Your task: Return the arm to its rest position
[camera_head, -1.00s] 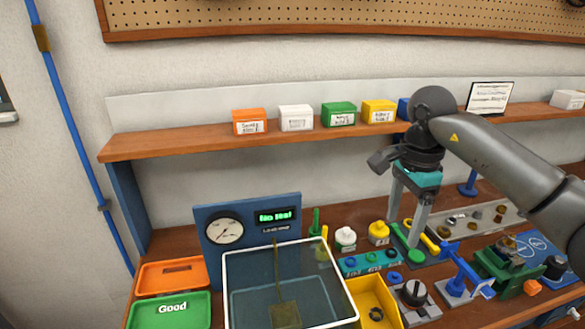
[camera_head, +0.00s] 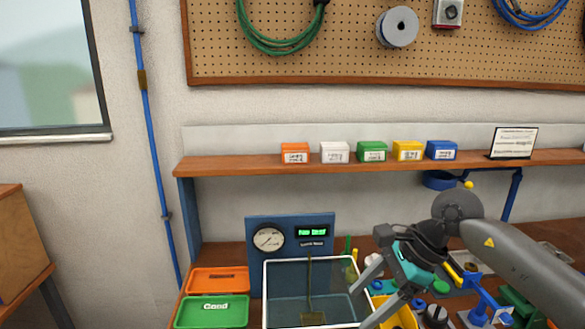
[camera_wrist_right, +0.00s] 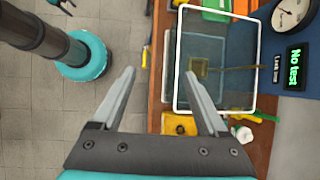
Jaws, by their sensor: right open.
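My right arm comes in from the right in the head view. Its gripper (camera_head: 372,296) is open and empty, tilted down and left beside the clear box (camera_head: 268,300) of the test stand. In the right wrist view the open jaws (camera_wrist_right: 165,88) have nothing between them; the floor shows between and beyond them, with the bench edge close to the right finger. The test stand panel (camera_head: 250,262) carries a round gauge (camera_head: 268,239) and a green lit display (camera_head: 312,232). My left gripper is not in view.
Orange (camera_head: 217,281) and green (camera_head: 212,312) trays lie left of the stand. A yellow bin (camera_wrist_right: 181,124) sits beside the clear box. Small parts and a blue fixture (camera_head: 482,306) crowd the bench at right. A shelf (camera_head: 230,166) with several small boxes runs above. Open floor (camera_wrist_right: 60,120) lies off the bench.

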